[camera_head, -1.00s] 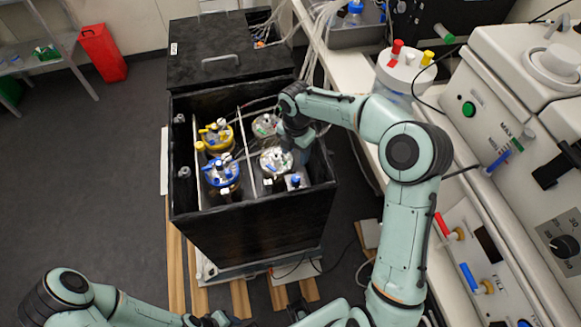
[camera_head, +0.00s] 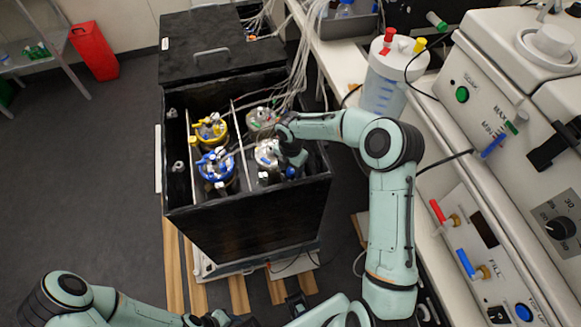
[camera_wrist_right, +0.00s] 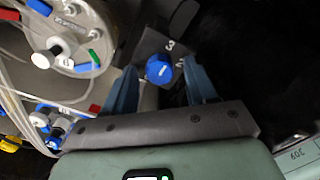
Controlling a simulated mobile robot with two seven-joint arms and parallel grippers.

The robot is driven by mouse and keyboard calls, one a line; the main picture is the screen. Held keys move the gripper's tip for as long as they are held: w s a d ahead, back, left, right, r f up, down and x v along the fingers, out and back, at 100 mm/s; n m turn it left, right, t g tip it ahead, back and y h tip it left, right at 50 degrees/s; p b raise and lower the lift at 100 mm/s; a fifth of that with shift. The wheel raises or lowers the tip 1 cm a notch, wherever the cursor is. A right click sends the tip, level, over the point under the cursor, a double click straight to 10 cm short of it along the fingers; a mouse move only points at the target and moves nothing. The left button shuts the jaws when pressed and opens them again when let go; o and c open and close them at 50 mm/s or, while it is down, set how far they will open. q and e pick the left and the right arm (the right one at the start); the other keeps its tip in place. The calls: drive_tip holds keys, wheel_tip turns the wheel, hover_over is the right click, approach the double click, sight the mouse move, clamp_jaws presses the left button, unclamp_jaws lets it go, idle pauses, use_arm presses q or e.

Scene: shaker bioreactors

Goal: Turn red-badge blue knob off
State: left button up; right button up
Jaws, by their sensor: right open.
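A blue knob (camera_wrist_right: 159,69) with a white mark sits on a grey block (camera_wrist_right: 150,45) in the right wrist view, between my right fingers and a little beyond their tips. A "3" is printed beside it. My right gripper (camera_wrist_right: 158,75) is open, one finger on either side of the knob. In the head view the right gripper (camera_head: 290,158) reaches into the black box at its front right corner, and the blue knob (camera_head: 291,172) shows just under it. A small red patch (camera_wrist_right: 94,108) shows left of the fingers; I cannot tell if it is the badge.
The black box (camera_head: 250,215) holds several vessels, including a yellow-ringed one (camera_head: 210,131) and a blue-ringed one (camera_head: 216,167). A clear vessel lid (camera_wrist_right: 70,35) with tubes lies close to the left finger. Lab machines (camera_head: 500,130) stand at right.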

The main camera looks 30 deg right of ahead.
clamp_jaws()
